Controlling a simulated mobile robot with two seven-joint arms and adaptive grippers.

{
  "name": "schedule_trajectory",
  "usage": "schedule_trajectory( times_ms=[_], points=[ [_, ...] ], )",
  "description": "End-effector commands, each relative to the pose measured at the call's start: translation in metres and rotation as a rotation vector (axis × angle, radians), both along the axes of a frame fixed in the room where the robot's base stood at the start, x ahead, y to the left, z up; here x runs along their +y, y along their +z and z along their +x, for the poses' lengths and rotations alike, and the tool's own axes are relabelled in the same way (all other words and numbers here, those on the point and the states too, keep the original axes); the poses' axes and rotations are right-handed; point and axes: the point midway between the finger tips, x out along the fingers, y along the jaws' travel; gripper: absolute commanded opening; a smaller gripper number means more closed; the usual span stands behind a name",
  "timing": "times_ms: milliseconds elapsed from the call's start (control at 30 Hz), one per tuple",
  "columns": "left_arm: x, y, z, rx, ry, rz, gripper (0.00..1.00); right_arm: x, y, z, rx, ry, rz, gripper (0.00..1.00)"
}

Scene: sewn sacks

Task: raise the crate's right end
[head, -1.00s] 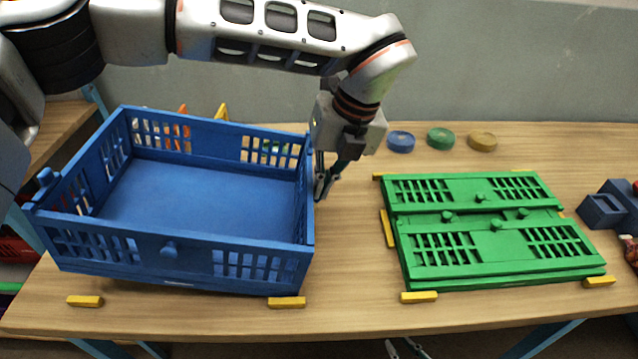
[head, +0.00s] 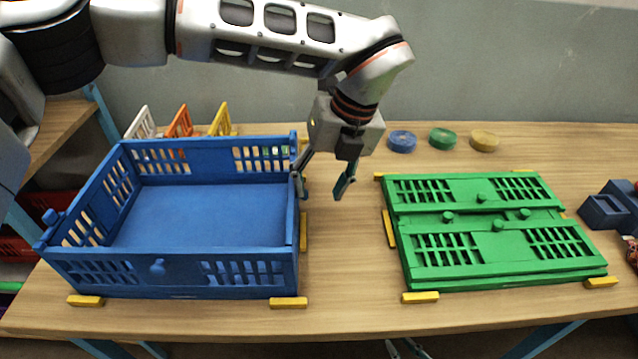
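The blue crate (head: 170,270) stands on the left of the table, with its walls up and its floor level. Its right end wall (head: 292,225) is upright and seen almost edge-on. My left gripper (head: 322,186) is open, fingers pointing down at the right end. Its left finger is at that wall's top edge; I cannot tell whether it touches. Its other finger hangs clear to the right. Nothing shows between the fingers. My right gripper (head: 404,347) is partly in view at the bottom edge, below the table front, fingers apart and empty.
Yellow blocks (head: 288,303) mark places around the crate. A folded green crate (head: 490,238) lies to the right. Blue, green and yellow discs (head: 442,139) lie at the back. White, orange and yellow upright pieces (head: 180,122) stand behind the crate. Dark blue holders (head: 603,210) are far right.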

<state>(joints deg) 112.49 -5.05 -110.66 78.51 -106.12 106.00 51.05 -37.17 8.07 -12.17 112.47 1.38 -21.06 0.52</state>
Motion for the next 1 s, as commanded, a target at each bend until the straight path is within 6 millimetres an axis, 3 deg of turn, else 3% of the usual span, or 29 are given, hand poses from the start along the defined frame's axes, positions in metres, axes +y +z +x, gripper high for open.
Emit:
schedule_trajectory(
  times_ms=[33, 267, 367, 700, 1000],
  points=[
    [0.001, -0.018, -0.009, 0.033, -0.011, 0.011, 0.30, 0.000, -0.003, -0.001, 0.002, 0.001, 0.000, 0.20],
    [0.001, -0.010, -0.008, 0.029, -0.010, 0.010, 0.27, -0.001, -0.004, -0.001, 0.005, 0.000, -0.002, 0.20],
    [0.000, 0.005, -0.008, 0.025, -0.008, 0.009, 0.20, 0.000, -0.004, -0.001, 0.004, 0.000, -0.001, 0.20],
    [0.000, 0.076, -0.005, 0.003, -0.002, 0.002, 0.20, 0.000, -0.001, 0.000, 0.002, -0.001, 0.000, 0.20],
    [-0.001, 0.101, -0.004, -0.003, -0.001, 0.000, 0.20, 0.000, -0.001, 0.000, 0.001, -0.001, 0.000, 0.20]
  ],
)
